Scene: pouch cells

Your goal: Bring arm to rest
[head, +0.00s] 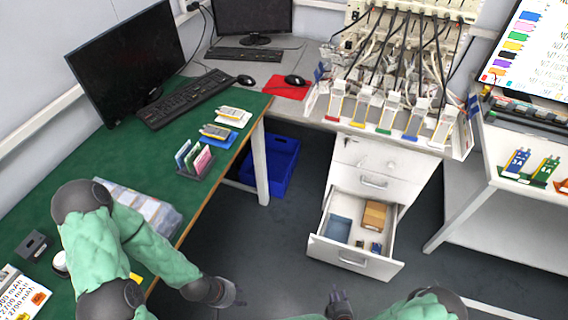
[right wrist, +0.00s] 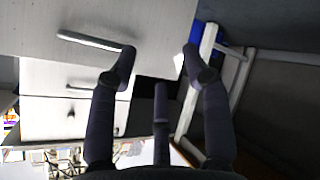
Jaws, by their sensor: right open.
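My left arm in its green sleeve (head: 150,247) reaches over the green table's edge. Its dark left gripper (head: 232,294) is over the floor; its fingers are too small to tell if they are apart. My right gripper (head: 340,299) is at the bottom edge of the head view, in front of the open drawer. In the right wrist view the right gripper (right wrist: 157,62) has its fingers spread, with nothing between them. White drawer fronts with a handle (right wrist: 90,41) lie beyond the fingers there.
The white drawer (head: 350,258) stands open, holding a blue tray (head: 339,229) and a brown box (head: 374,214). A blue bin (head: 276,160) is on the floor under the desk. The green table (head: 82,155) carries card holders and a keyboard. Dark floor is free between the table and drawers.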

